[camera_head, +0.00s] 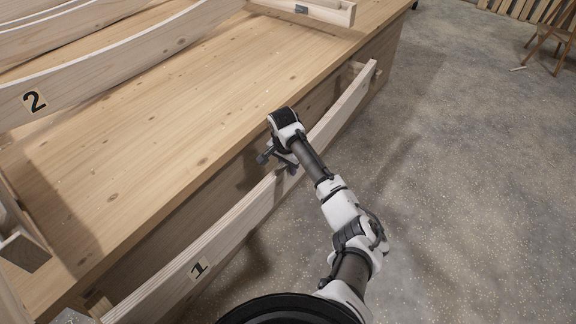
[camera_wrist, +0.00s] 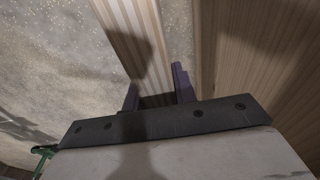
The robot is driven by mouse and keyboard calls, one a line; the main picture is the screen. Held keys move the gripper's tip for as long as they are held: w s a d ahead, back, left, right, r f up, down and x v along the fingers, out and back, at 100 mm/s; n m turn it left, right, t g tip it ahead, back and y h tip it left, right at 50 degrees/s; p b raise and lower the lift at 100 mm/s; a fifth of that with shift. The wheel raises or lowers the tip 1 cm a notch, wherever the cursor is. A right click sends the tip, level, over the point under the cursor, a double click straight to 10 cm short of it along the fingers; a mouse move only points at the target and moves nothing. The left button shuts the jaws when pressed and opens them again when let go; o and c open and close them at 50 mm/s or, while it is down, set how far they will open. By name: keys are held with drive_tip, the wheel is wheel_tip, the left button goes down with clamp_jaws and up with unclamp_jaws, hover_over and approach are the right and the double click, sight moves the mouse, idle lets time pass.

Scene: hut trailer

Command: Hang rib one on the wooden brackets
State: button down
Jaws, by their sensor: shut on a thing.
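Rib one (camera_head: 232,232) is a long pale wooden board marked with a "1" label. It runs diagonally alongside the bench's side, standing on edge with a gap to the bench. My gripper (camera_head: 279,162) is shut on it near its middle, from above. In the wrist view, rib one (camera_wrist: 128,38) passes between the two dark fingers of my gripper (camera_wrist: 157,92). One wooden bracket (camera_head: 355,67) juts from the bench side near the rib's far end, another (camera_head: 98,304) near its near end. I cannot tell whether the rib rests on them.
The wooden bench (camera_head: 150,130) carries other curved ribs, including one marked "2" (camera_head: 70,88). Its side (camera_wrist: 255,60) stands close to the rib in the wrist view. Speckled floor (camera_head: 470,180) is open to the right. A wooden chair (camera_head: 555,40) stands far right.

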drive_tip(key=shift+f, duration=0.25)
idle(0.3)
drive_tip(key=c, duration=1.1)
unclamp_jaws()
drive_tip(key=shift+o, duration=0.3)
drive_tip(key=shift+f, duration=0.25)
drive_tip(key=r, duration=0.4)
drive_tip(key=s+r, duration=0.1)
drive_tip(key=r, duration=0.4)
drive_tip(key=a+r, duration=0.1)
drive_tip(key=r, duration=0.4)
drive_tip(key=shift+s, duration=0.2)
